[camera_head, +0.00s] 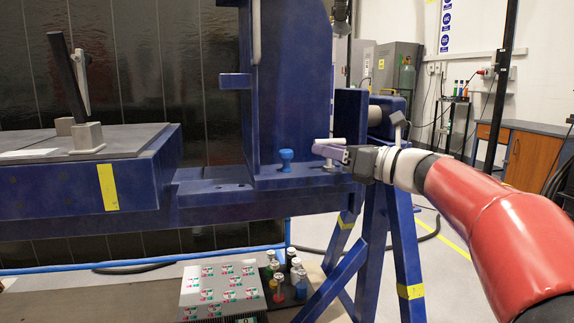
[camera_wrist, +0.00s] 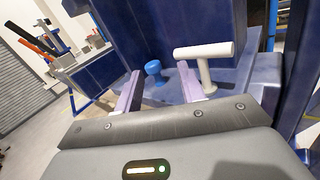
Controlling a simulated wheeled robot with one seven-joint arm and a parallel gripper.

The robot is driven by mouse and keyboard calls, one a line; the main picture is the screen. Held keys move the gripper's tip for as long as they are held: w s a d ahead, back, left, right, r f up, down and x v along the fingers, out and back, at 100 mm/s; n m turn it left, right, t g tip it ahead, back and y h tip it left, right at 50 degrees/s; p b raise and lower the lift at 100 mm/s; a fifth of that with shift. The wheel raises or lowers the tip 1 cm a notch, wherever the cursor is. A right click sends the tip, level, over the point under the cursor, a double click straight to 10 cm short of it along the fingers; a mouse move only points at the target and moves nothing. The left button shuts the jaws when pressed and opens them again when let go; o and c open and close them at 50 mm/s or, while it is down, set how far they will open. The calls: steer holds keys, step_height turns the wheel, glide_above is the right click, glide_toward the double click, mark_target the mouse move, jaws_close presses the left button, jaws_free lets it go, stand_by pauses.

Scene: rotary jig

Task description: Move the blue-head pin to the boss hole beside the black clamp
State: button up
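The blue-head pin (camera_head: 286,160) stands upright on the blue ledge of the jig, at the foot of the tall blue plate. In the wrist view the blue-head pin (camera_wrist: 154,72) shows beyond and between my fingertips, apart from both. My gripper (camera_head: 322,150) is at the right of the pin, low over the ledge. Its two purple fingers (camera_wrist: 160,86) are spread and nothing is between them. The black clamp (camera_head: 66,78) leans upright on the grey-topped table at far left, beside a grey block (camera_head: 87,137). I cannot make out the boss hole there.
A white T-handle pin (camera_wrist: 204,62) stands close by my right-hand finger in the wrist view. The tall blue plate (camera_head: 292,90) rises behind the ledge. Below are a speckled box (camera_head: 222,285) and several small bottles (camera_head: 279,287). The ledge left of the blue-head pin is clear.

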mark_target(292, 154)
steer(key=w+a+n, duration=0.1)
steer(key=a, duration=0.1)
steer(key=w+a+f+n+g+p, duration=0.1)
steer(key=a, duration=0.2)
steer(key=w+a+n+g, duration=0.1)
steer(key=a, duration=0.1)
steer(key=shift+a+f+y+p, duration=0.25)
steer(key=shift+f+y+p, duration=0.05)
steer(key=shift+p, duration=0.05)
steer(key=shift+c, duration=0.3)
steer(key=c, duration=0.7)
